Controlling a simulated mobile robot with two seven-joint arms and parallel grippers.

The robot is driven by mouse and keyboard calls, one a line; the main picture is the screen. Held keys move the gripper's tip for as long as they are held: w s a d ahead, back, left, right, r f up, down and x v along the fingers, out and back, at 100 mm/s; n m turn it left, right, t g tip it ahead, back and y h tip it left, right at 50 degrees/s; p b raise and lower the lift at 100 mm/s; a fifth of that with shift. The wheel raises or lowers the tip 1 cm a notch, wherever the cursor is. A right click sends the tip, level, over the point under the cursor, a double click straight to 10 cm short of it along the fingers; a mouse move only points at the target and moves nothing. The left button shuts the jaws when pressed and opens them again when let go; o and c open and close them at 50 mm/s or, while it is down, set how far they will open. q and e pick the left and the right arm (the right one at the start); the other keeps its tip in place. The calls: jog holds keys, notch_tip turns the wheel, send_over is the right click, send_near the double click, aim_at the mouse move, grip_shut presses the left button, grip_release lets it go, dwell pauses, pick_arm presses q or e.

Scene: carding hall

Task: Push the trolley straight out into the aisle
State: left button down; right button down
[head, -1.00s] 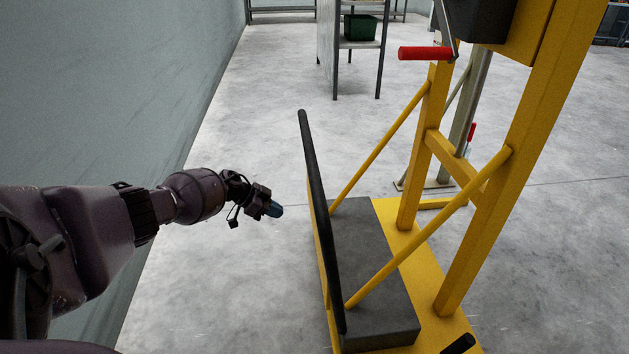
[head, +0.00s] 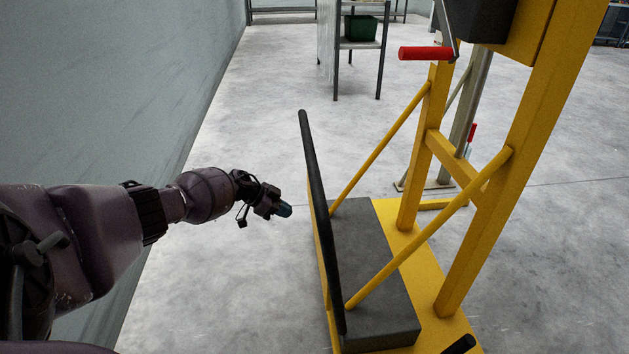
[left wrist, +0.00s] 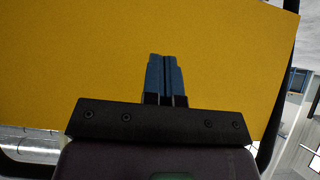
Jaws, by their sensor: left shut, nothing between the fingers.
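The trolley (head: 428,262) is a yellow frame with a flat base, uprights, slanted braces and a dark grey block (head: 365,260) on its base. A black push bar (head: 317,205) runs along its near left side. My left gripper (head: 286,210) is shut and empty, left of the bar and pointing at it, with a small gap in the head view. In the left wrist view its blue fingertips (left wrist: 165,75) are together in front of a broad yellow panel (left wrist: 90,60). My right gripper is not in view.
A pale wall (head: 110,110) runs along the left. A metal shelf rack (head: 360,45) with a green bin (head: 360,27) stands beyond the trolley. A red-handled crank (head: 425,53) juts from the frame. Bare concrete floor (head: 250,130) lies between wall and trolley.

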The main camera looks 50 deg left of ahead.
pick_arm(q)
jog(key=w+d, duration=0.1)
jog(key=w, duration=0.1)
jog(key=w+d, duration=0.2)
jog(key=shift+w+d, duration=0.3)
jog(key=shift+w, duration=0.05)
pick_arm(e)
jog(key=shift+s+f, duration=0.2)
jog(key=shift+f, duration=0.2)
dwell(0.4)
